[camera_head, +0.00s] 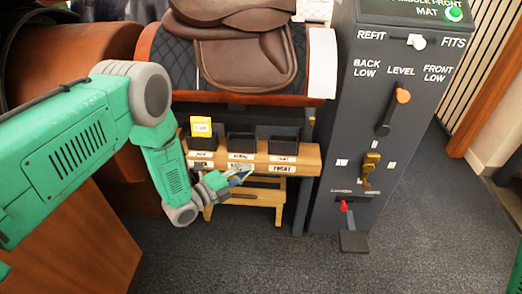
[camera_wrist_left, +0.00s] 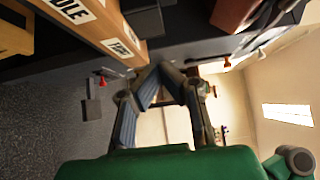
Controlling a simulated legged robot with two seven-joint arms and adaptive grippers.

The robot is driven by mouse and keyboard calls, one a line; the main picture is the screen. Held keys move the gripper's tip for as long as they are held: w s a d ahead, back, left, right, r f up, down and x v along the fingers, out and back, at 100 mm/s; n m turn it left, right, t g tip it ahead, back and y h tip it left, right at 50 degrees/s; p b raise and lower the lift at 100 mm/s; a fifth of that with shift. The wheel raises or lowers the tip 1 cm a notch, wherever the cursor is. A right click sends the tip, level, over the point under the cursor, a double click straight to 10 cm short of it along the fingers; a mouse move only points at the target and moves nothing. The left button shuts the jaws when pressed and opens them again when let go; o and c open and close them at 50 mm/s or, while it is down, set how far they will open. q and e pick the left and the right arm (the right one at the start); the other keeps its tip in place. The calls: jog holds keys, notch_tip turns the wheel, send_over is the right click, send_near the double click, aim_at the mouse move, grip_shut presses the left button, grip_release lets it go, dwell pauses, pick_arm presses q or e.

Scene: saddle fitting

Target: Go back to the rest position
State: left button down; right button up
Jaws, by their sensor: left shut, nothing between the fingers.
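My left arm comes in from the left, and its gripper (camera_head: 241,174) is in front of the small wooden bench (camera_head: 308,158), near the labels on its front edge. The gripper is shut and holds nothing. In the left wrist view its fingers (camera_wrist_left: 163,72) come together at the tips, with nothing between them. My right gripper is not in view.
A brown saddle (camera_head: 245,60) sits on a quilted stand. The bench carries black trays (camera_head: 285,142) and a yellow tag (camera_head: 201,126). A dark control column (camera_head: 335,110) with an orange-knobbed lever (camera_head: 385,120) stands at right. Grey floor (camera_head: 420,250) is clear in front.

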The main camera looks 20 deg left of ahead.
pick_arm(q)
jog(key=s+a+r+n+g+y+p, duration=0.1)
jog(key=s+a+n+g+y+p, duration=0.1)
jog(key=s+n+g+y+p, duration=0.2)
jog(key=s+a+n+g+y+p, duration=0.3)
jog(key=s+n+g, duration=0.7)
jog(key=s+n, duration=0.9)
jog(key=s+y+p, duration=0.2)
jog(key=s+p, duration=0.1)
jog(key=s, duration=1.1)
jog(key=shift+r+n+g+y, duration=0.3)
jog(key=shift+r+n, duration=0.1)
jog(key=shift+a, duration=0.1)
